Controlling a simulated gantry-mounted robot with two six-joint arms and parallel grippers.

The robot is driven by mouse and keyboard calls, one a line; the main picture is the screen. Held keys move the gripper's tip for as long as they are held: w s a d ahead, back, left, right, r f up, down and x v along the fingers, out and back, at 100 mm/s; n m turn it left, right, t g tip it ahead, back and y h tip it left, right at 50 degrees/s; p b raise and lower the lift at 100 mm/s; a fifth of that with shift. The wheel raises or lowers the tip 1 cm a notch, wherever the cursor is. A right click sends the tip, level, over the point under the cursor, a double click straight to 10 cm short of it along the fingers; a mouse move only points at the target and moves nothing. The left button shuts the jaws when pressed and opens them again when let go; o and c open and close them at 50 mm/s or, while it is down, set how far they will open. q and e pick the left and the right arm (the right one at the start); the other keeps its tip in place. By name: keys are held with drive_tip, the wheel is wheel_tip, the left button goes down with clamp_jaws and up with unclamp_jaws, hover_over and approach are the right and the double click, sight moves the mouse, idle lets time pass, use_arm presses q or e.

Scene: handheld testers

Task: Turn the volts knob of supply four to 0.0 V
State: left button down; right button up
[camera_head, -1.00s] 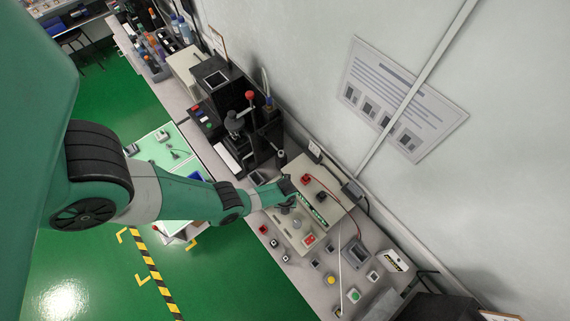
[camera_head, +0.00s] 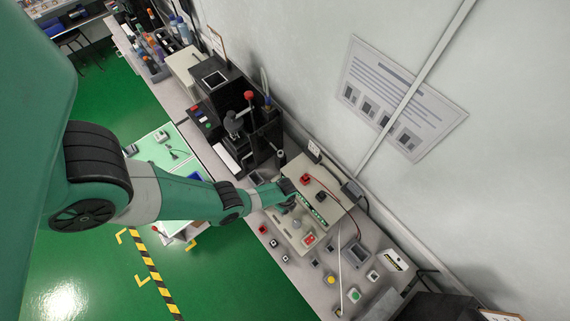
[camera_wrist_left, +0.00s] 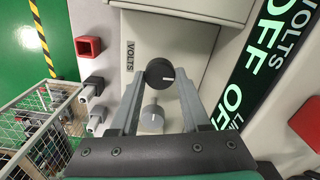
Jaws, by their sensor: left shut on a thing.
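In the left wrist view, a round black knob (camera_wrist_left: 160,72) with a white pointer line sits beside a "VOLTS" label (camera_wrist_left: 130,56). The pointer points to the right in that view. My left gripper (camera_wrist_left: 161,80) is shut on this black knob, one finger on each side. The supply's display (camera_wrist_left: 255,62) shows "OFF" under "VOLTS" in pale green letters; part of it is cut off. In the head view, the supply (camera_head: 318,192) stands on the bench against the wall, and my left gripper (camera_head: 294,204) is at its front. My right gripper is not in view.
A second, grey knob (camera_wrist_left: 152,118) lies between the fingers nearer my wrist. A red terminal (camera_head: 305,178) and a black one are on top of the supply. Several small coloured button boxes (camera_head: 330,279) stand to the right. A black press (camera_head: 240,125) stands to the left.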

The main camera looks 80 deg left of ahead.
use_arm(q)
drive_tip(key=n, duration=0.4)
drive_tip(key=shift+n, duration=0.3)
drive_tip(key=n, duration=0.4)
drive_tip(key=shift+n, duration=0.3)
drive_tip(key=n, duration=0.4)
drive_tip(key=shift+a+n, duration=0.1)
drive_tip(key=shift+n, duration=0.2)
drive_tip(key=n, duration=1.3)
drive_tip(key=shift+s+n, duration=0.1)
drive_tip(key=shift+n, duration=0.2)
drive_tip(key=n, duration=0.4)
drive_tip(key=shift+n, duration=2)
